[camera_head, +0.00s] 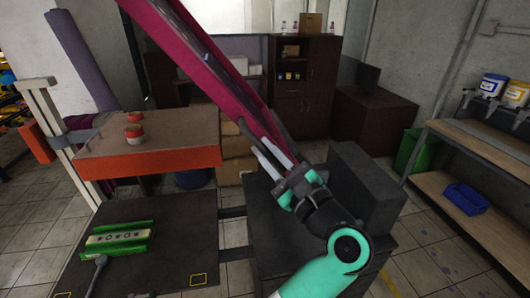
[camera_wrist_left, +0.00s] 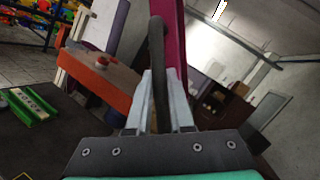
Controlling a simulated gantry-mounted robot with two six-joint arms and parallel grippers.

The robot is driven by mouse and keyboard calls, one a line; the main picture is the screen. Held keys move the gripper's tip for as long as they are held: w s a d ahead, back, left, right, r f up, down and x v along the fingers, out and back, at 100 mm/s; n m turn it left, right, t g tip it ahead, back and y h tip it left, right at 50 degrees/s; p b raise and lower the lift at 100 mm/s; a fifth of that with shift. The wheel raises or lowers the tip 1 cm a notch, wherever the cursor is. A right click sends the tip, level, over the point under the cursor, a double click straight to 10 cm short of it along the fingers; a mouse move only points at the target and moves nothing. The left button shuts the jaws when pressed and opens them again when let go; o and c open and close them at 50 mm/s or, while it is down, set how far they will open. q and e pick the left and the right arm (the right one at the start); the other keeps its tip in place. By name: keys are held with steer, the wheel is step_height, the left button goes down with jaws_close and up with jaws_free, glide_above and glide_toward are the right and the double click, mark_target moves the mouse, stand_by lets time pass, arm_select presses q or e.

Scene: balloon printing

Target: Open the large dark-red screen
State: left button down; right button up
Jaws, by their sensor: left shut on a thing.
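The large dark-red screen (camera_head: 200,55) is raised and tilted in the head view, seen nearly edge-on. It runs from the top middle down to the right. My left gripper (camera_head: 275,155) is at its lower end, with the arm coming up from the bottom. In the left wrist view the gripper's two light fingers (camera_wrist_left: 163,98) are shut around a dark bar-like handle (camera_wrist_left: 157,50), beside the dark-red screen frame (camera_wrist_left: 176,45). The screen's far end is cut off by the head view's top edge. My right gripper is not in view.
An orange-edged platform (camera_head: 150,165) with two small red-banded rolls stands at left. A dark table (camera_head: 150,235) below it bears a green holder (camera_head: 117,239). A dark grey block (camera_head: 365,190) is just right of my gripper. A wooden shelf (camera_head: 480,150) stands at far right.

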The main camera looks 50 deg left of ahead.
arm_select(q)
steer(key=c, duration=0.8)
jaws_free()
steer(key=shift+f, duration=0.1)
steer(key=b+v, duration=0.2)
steer(key=v, duration=0.9)
steer(key=shift+d, duration=0.35)
